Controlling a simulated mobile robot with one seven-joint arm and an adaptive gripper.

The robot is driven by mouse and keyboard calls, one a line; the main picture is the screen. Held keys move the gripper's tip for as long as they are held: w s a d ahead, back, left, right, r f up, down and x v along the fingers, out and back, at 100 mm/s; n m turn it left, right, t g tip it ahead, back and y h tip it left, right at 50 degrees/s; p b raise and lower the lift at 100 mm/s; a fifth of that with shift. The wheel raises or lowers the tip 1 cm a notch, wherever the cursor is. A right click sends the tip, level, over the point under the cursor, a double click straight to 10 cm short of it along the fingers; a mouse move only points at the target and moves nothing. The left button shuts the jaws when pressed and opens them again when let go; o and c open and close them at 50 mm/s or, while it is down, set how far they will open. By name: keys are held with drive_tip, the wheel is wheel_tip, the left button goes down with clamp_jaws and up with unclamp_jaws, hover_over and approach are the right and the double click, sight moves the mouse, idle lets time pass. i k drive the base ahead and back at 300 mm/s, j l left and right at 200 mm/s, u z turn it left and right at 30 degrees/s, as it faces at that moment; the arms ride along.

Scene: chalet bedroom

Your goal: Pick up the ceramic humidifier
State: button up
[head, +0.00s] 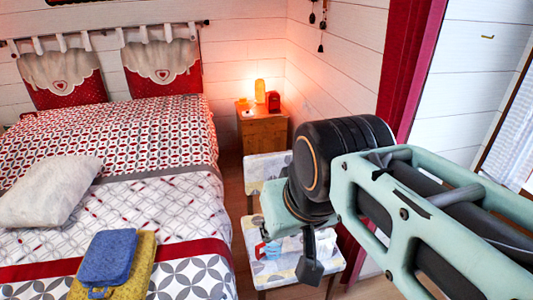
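I cannot clearly pick out a ceramic humidifier. Small items stand on the wooden nightstand (266,134) at the back: a glowing yellow-orange cylinder (260,91), a red box-like thing (274,102) and a low orange item (243,105). They are too small to tell which, if any, is the humidifier. My gripper (300,262) hangs over the patterned chair in front of the nightstand, well nearer to me than those items. One dark finger shows pointing down; the rest is hidden behind my wrist. A small white, red and blue thing (263,250) lies on the chair, partly covered.
The bed (120,190) fills the left side, with a white pillow (50,190) and folded blue (108,257) and yellow (140,270) cloths. The patterned chair (265,168) stands between bed and wall. A red curtain (405,65) hangs right. A narrow floor strip shows beside the bed.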

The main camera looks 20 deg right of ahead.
sight(323, 245)
drive_tip(key=z, duration=0.95)
